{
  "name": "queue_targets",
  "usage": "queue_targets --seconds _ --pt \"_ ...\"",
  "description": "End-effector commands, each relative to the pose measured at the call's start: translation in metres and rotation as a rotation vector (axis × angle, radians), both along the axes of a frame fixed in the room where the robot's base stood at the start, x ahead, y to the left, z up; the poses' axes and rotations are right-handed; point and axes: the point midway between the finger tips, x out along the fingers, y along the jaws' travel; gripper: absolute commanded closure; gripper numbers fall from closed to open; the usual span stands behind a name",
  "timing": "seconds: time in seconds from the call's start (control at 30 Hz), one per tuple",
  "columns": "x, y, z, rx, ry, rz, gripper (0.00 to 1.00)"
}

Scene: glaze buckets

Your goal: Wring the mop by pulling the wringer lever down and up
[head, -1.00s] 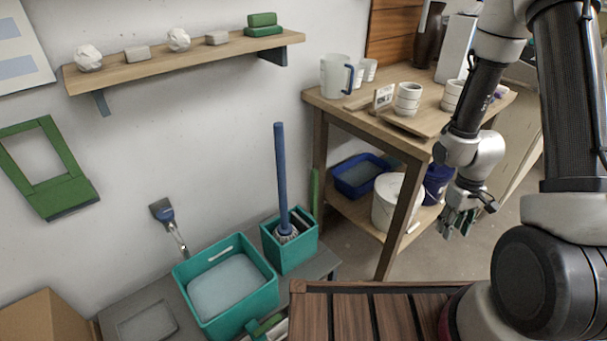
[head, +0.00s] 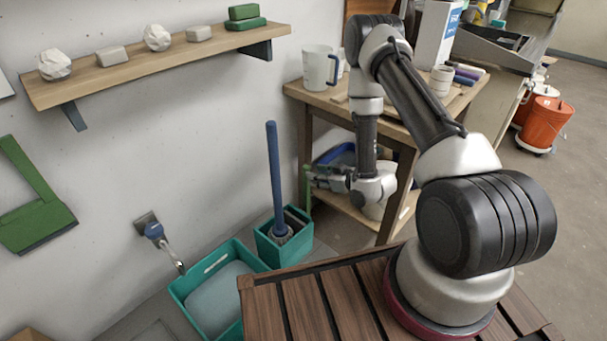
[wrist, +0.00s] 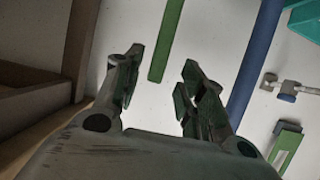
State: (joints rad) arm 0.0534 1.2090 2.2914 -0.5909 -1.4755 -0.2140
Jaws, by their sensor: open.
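The mop (head: 275,175) stands upright in a small teal bucket (head: 284,243) by the wall, its blue pole rising above its pale head. A slim green upright bar (head: 308,202), perhaps the wringer lever, stands just right of the mop. In the wrist view the green bar (wrist: 167,42) lies beyond the gap between my fingers, with the blue mop pole (wrist: 255,55) to its right. My gripper (head: 312,176) is open and empty, pointing left near the bar. It also shows in the wrist view (wrist: 163,72). No contact with the bar is visible.
A teal basin (head: 186,287) of water sits left of the bucket. A wall tap (head: 155,231) with a blue part is above it. A wooden table (head: 310,92) with cups stands behind my arm. A slatted wooden surface (head: 300,310) lies in front.

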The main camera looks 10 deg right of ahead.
Motion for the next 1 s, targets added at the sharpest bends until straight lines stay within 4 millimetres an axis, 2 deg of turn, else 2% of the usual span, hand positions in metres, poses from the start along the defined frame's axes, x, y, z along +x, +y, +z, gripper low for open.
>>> queue_targets --seconds 0.2,0.4,0.73,0.93,1.0 --pt "0.029 0.02 -0.015 -0.001 0.0 0.003 0.6" --pt "0.046 0.032 -0.024 -0.002 0.002 0.001 0.6" --pt "0.05 0.034 -0.026 -0.001 0.003 0.0 0.6" --pt "0.05 0.034 -0.026 -0.001 0.004 0.0 0.96" --pt "0.05 0.034 -0.026 -0.001 0.004 0.0 1.0"
